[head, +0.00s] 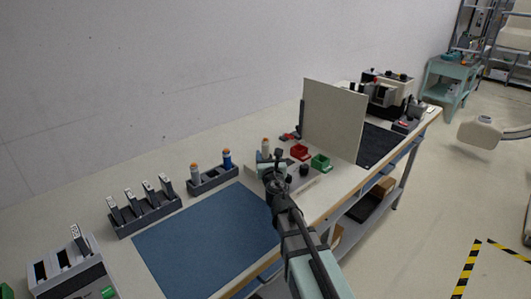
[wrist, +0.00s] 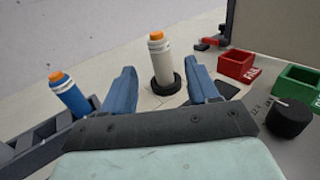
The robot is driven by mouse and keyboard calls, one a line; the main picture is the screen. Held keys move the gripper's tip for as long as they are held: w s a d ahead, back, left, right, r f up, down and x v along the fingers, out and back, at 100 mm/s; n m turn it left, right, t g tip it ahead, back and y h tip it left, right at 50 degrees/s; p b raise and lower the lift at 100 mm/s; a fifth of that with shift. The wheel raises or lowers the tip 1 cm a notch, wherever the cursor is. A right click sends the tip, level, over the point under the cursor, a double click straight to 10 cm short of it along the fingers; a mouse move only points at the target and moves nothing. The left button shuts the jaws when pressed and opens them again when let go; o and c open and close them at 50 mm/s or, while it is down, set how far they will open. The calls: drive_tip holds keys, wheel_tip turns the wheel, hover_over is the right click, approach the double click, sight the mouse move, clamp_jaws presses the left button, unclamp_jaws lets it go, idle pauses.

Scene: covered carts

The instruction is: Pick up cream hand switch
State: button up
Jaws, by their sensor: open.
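The cream hand switch (wrist: 162,62), a pale cylinder with an orange top, stands upright in a round black base in the wrist view. In the head view the cream hand switch (head: 265,146) stands on the bench just behind my gripper (head: 278,158). In the wrist view my gripper (wrist: 161,82) is open, with one blue finger on each side of the switch in the picture. The switch appears beyond the fingertips, and I see no contact. The gripper's body hides part of the bench beneath it in the head view.
A blue hand switch (wrist: 68,94) with an orange top stands in a dark rack at left. A red bin (wrist: 236,65), a green bin (wrist: 297,88) and a black knob (wrist: 289,118) are at right. An upright panel (head: 334,119) stands beyond. A blue mat (head: 207,245) lies bare.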

sight(266, 147)
drive_tip(key=shift+w+a, duration=0.2)
drive_tip(key=shift+w, duration=1.1)
drive_tip(key=shift+w+a, duration=0.2)
drive_tip(key=shift+w, duration=1.05)
drive_tip(key=shift+w+a, duration=0.2)
drive_tip(key=shift+w, duration=1.1)
drive_tip(key=c, duration=1.1)
